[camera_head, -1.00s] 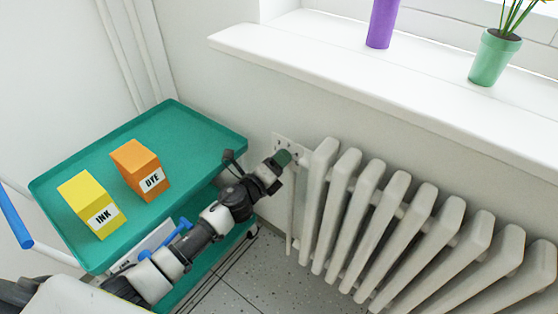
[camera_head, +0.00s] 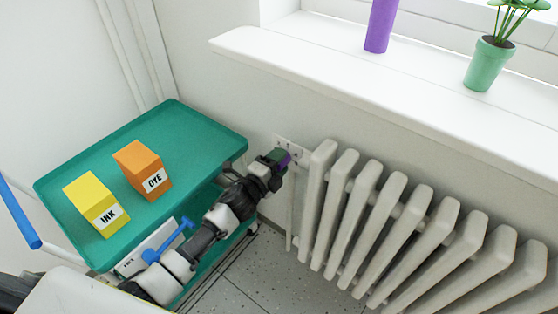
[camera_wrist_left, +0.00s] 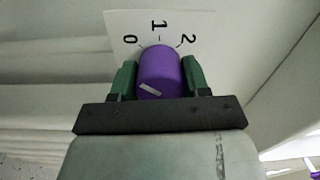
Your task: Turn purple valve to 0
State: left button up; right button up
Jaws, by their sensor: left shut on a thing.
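The purple valve (camera_wrist_left: 162,70) is a round knob in front of a white plate (camera_wrist_left: 205,20) marked 0, 1 and 2; in the left wrist view 0 is on the left, 1 in the middle and 2 on the right. A short pale mark shows low on the knob's near face, left of its middle. My left gripper (camera_wrist_left: 160,78) is shut on the valve, with one green finger on each side. My right gripper is not in view.
A white radiator (camera_head: 400,230) stands right of the gripper, below a window sill (camera_head: 350,85). A green cart (camera_head: 190,135) with a yellow INK box (camera_head: 92,200) and an orange DYE box (camera_head: 138,165) stands on the left, close to my left arm.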

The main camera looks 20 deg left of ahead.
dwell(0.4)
pick_arm(q)
jog(key=o, duration=0.9)
jog(key=shift+o, duration=0.2)
jog(key=p+v, duration=0.1)
jog(key=v, duration=0.9)
jog(key=shift+s+a, duration=0.15)
jog(key=shift+s, duration=0.25)
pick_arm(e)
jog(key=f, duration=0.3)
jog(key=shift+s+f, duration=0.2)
